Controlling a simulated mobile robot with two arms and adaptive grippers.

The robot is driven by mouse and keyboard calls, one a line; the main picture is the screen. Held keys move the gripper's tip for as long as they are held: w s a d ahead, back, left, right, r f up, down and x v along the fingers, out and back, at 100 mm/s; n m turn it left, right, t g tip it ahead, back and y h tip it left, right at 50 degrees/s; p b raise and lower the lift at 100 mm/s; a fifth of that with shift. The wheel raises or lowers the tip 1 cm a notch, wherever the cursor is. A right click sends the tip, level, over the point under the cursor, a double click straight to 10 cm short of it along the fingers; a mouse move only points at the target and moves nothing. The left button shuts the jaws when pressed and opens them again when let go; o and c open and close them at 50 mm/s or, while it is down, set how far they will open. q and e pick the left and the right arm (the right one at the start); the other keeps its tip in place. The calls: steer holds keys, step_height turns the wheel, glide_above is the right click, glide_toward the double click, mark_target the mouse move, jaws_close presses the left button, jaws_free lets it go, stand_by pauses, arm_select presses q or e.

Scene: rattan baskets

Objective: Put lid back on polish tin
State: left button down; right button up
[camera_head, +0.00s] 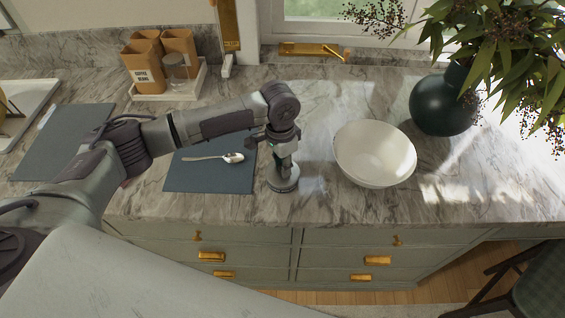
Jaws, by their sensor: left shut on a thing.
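My left gripper (283,166) points down over the marble counter, just right of the blue-grey mat with the spoon. It is shut on a small round metallic thing (283,183), which looks like the polish tin or its lid. The gripper covers most of its top. Tin and lid cannot be told apart here, and I cannot tell whether one sits on the other. My right gripper is not in view.
A blue-grey mat (210,177) with a spoon (232,157) lies to the left. A white bowl (375,153) stands close on the right, with a dark vase (440,107) beyond it. Canisters (150,72) stand on a tray at the back left. The counter's front edge is near.

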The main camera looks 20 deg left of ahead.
arm_select(q)
steer(key=shift+p, duration=0.5)
stand_by(0.6)
stand_by(0.3)
steer(key=c, duration=0.9)
jaws_free()
steer(key=shift+o, duration=0.2)
steer(key=o, duration=0.4)
